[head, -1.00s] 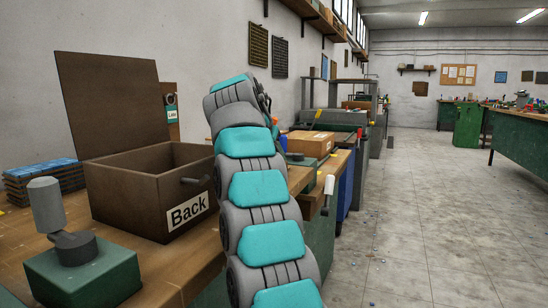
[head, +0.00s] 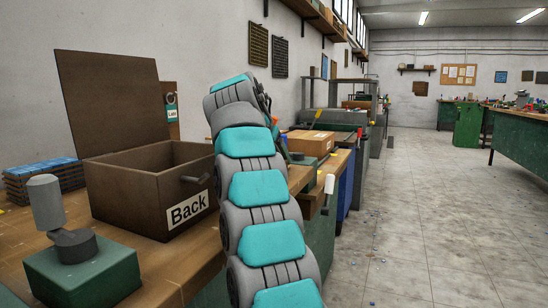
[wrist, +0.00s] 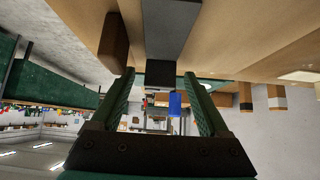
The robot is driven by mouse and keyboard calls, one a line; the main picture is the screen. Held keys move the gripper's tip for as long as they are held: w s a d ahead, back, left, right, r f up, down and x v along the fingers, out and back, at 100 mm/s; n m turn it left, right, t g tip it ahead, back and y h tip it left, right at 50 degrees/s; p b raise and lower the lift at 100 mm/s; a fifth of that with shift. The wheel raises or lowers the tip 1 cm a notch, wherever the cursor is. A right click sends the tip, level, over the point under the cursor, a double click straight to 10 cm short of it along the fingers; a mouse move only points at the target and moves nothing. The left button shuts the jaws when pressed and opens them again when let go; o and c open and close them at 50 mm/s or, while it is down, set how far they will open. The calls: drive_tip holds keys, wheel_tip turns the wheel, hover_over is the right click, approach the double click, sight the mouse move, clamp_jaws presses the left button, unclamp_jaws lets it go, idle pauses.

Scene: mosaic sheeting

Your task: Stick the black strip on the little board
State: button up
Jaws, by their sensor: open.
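My gripper (wrist: 159,76) shows in the wrist view with its two green fingers spread apart. A grey bar with a dark end (wrist: 166,30) reaches down from the top of that view to the gap between the fingertips. I cannot tell whether it touches them. No black strip or little board can be made out for certain in either view. In the head view my own arm hides most of the gripper and part of the bench behind it.
A brown open box labelled "Back" (head: 135,205) stands on the wooden bench (head: 165,275). A green block with a grey knob (head: 85,275) is in front of it, and blue stacked trays (head: 45,180) are at left. A cardboard box (head: 312,143) lies beyond my arm.

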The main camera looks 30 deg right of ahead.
drive_tip(key=shift+r, duration=0.1)
drive_tip(key=p+v, duration=0.1)
drive_tip(key=v, duration=0.6)
drive_tip(key=shift+s+a+r+p, duration=0.15)
drive_tip(key=shift+a+r+p, duration=0.1)
drive_tip(key=shift+p, duration=0.1)
drive_tip(key=shift+f, duration=0.1)
